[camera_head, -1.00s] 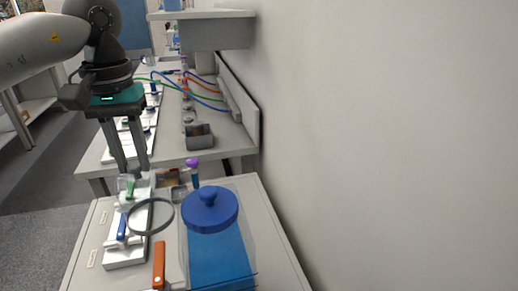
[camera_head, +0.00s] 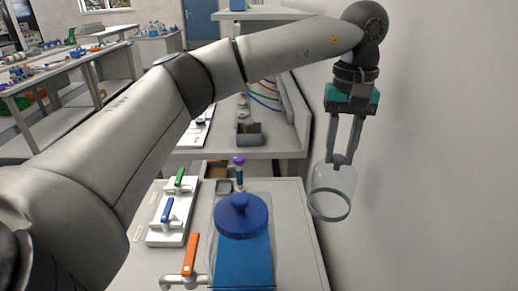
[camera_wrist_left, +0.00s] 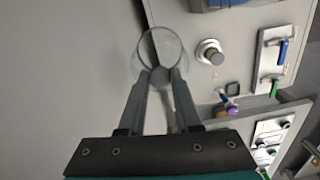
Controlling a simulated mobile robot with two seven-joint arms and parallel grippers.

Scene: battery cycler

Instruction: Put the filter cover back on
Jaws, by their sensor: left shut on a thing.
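The filter cover (camera_head: 333,190) is a clear cup with a grey ring at its lower rim. My left gripper (camera_head: 343,158) is shut on its top and holds it in the air, slightly tilted, beside the right wall. The wrist view shows the cover (camera_wrist_left: 162,48) just beyond the fingertips of my left gripper (camera_wrist_left: 160,78). A round pale fitting (camera_wrist_left: 209,52) stands on the cabinet top, to the right of the cover in that view and apart from it. I cannot tell whether this is the filter. My right gripper is not in view.
A clear tank with a blue lid (camera_head: 241,216) stands on the cabinet (camera_head: 290,200). Left of it are an orange-handled valve (camera_head: 190,255) and a white panel (camera_head: 167,237) with blue and green handles. A purple-topped part (camera_head: 239,161) stands behind. The wall (camera_head: 430,150) is close on the right.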

